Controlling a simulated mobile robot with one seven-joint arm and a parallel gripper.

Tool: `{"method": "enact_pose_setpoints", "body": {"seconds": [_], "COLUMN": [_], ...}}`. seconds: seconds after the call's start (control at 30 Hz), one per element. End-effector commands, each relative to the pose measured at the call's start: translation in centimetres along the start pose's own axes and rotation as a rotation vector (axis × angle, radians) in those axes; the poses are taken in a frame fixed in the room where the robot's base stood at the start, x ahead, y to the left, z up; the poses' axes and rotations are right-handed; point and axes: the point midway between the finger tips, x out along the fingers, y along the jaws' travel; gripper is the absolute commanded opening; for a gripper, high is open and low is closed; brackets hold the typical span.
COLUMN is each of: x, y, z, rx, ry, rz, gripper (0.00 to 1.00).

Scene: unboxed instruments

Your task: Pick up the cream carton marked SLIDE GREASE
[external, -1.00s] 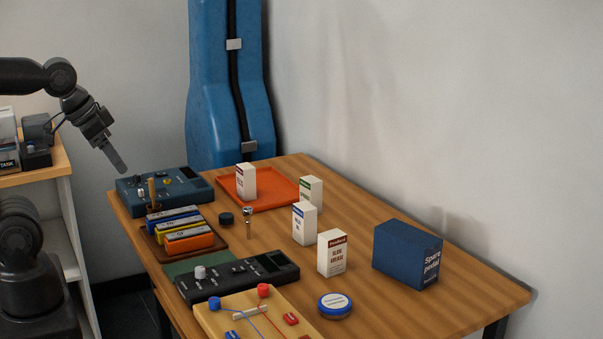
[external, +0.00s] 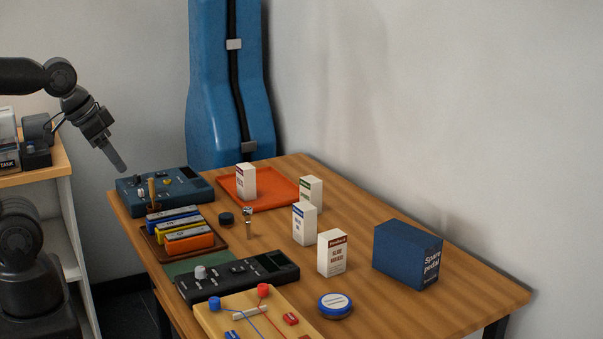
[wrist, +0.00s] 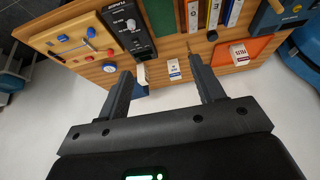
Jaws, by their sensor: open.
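The cream carton marked SLIDE GREASE (external: 332,253) stands upright on the wooden table, with a dark red-brown band at its top. In the wrist view, a pale carton beside the left finger (wrist: 142,74) appears to be it, with its label not readable. My gripper (external: 121,168) is high at the left, above the blue device and well away from the carton. In the wrist view, my gripper (wrist: 160,67) has its fingers wide apart with nothing held between them.
A blue-banded carton (external: 304,224) stands just behind, with a green-banded one (external: 311,193) beyond. A red-banded carton (external: 246,182) stands on the orange tray (external: 278,191). A blue Spare pedal box (external: 407,254) is to the right, a round blue tin (external: 335,305) in front. Bare wood lies between.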

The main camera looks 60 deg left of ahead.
Motion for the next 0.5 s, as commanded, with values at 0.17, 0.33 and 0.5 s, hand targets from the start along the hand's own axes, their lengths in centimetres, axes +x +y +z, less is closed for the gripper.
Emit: {"method": "enact_pose_setpoints", "body": {"seconds": [0.17, 0.33, 0.5], "x": [0.2, 1.2, 3.2], "y": [0.1, 0.7, 1.8], "z": [-1.1, -5.0, -9.9], "rx": [-0.003, -0.014, -0.031], "ry": [-0.005, -0.021, -0.038], "rz": [0.004, 0.015, 0.024], "gripper": [0.62, 0.62, 0.62]}}
